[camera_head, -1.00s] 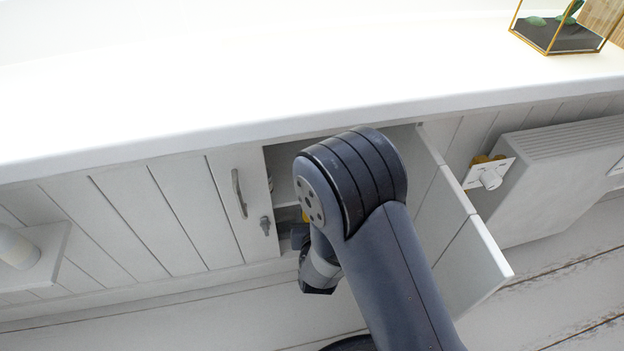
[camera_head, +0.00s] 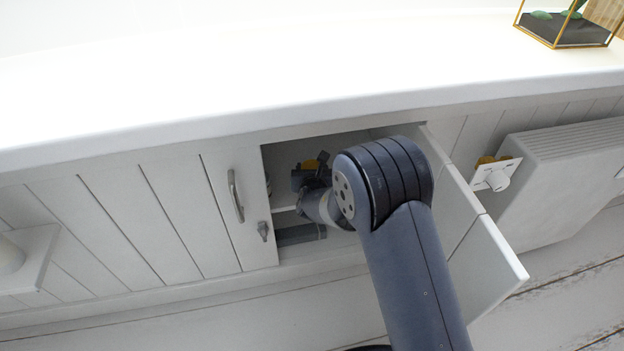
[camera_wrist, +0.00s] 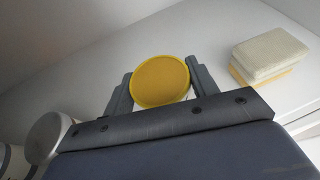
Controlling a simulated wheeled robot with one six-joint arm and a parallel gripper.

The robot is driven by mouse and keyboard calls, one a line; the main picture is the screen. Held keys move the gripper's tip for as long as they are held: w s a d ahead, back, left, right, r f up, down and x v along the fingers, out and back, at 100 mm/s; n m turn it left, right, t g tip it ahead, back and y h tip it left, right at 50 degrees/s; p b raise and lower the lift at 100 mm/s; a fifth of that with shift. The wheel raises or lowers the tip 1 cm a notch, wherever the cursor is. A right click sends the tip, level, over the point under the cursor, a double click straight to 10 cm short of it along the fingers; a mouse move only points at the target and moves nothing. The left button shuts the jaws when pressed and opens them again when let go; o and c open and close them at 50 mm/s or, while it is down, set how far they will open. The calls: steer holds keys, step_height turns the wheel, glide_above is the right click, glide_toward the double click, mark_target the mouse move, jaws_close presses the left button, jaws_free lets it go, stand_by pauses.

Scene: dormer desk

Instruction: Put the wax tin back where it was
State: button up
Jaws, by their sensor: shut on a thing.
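The wax tin (camera_wrist: 160,81) is a round, flat yellow tin. In the wrist view it sits between the two fingers of my gripper (camera_wrist: 158,88), which is shut on it. In the head view my gripper (camera_head: 308,178) is inside the open cupboard, in its upper compartment above a shelf (camera_head: 285,209). Only a small yellow bit of the tin (camera_head: 322,158) shows there. In the wrist view a pale shelf surface lies around and beyond the tin. I cannot tell whether the tin touches it.
A stack of cream and yellow sponges or cloths (camera_wrist: 269,56) lies right of the tin. Round pale containers (camera_wrist: 47,136) stand at the lower left of the wrist view. The cupboard's open door (camera_head: 478,232) is right of my arm. The white desktop (camera_head: 300,70) overhangs the cupboard.

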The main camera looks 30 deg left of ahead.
step_height(320, 180, down, 3)
steer(key=shift+f+b, duration=0.2)
steer(key=shift+b, duration=0.45)
steer(key=shift+f, duration=0.2)
steer(key=o, duration=1.1)
